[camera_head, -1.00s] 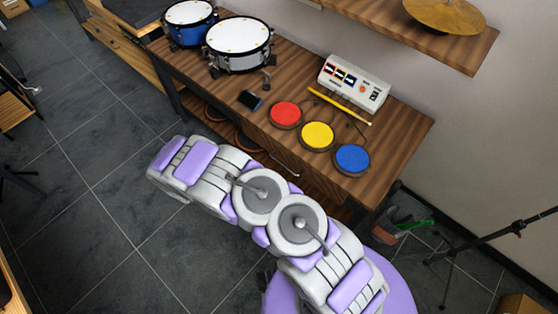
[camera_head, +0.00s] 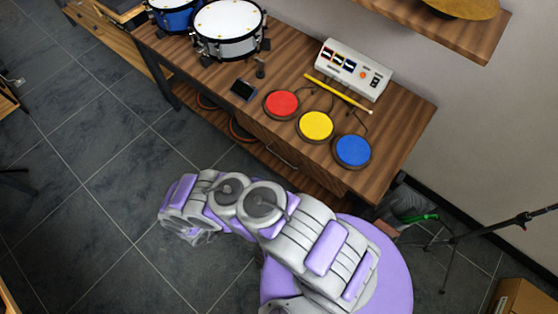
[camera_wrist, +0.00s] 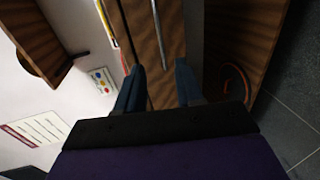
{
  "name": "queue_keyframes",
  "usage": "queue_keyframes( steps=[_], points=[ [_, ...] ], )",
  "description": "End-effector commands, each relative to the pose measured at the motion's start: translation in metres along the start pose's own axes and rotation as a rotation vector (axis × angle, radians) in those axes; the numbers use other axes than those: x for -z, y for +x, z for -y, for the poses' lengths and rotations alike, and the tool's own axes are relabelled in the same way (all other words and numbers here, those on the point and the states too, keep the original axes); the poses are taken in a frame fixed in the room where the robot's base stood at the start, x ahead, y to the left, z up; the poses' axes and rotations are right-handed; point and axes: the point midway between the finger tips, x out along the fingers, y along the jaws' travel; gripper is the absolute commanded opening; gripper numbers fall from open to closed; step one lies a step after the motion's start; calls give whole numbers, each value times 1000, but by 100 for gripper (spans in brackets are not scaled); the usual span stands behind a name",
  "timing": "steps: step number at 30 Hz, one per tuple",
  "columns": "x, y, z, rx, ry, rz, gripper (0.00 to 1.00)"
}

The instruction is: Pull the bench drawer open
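The wooden bench (camera_head: 215,85) runs along the wall in the head view. Its drawer front (camera_head: 262,137) sits under the top, below the red pad, and looks flush with the bench; its thin metal handle (camera_head: 284,159) shows as a light bar. In the wrist view the drawer front (camera_wrist: 172,45) fills the middle, with the handle (camera_wrist: 158,35) running lengthwise ahead of the fingers. My gripper (camera_wrist: 158,84) is open and empty, its two blue fingers spread either side of the handle's line, apparently short of it. In the head view the fingertips are hidden by my arm.
On the bench stand drums (camera_head: 228,30), a red pad (camera_head: 281,104), a yellow pad (camera_head: 315,126), a blue pad (camera_head: 352,150), a drumstick (camera_head: 338,93) and a white drum machine (camera_head: 353,69). An orange cable (camera_wrist: 238,82) lies beneath. Tiled floor (camera_head: 100,190) in front is clear.

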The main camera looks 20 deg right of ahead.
Motion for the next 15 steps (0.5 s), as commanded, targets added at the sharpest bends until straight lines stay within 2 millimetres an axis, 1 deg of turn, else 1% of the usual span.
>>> queue_keyframes(
  steps=[1,3,15],
  points=[
    [-1,11,1,-2,-2,3,37],
    [-1,26,1,-3,-1,5,37],
    [0,105,1,-1,3,4,37]
  ],
)
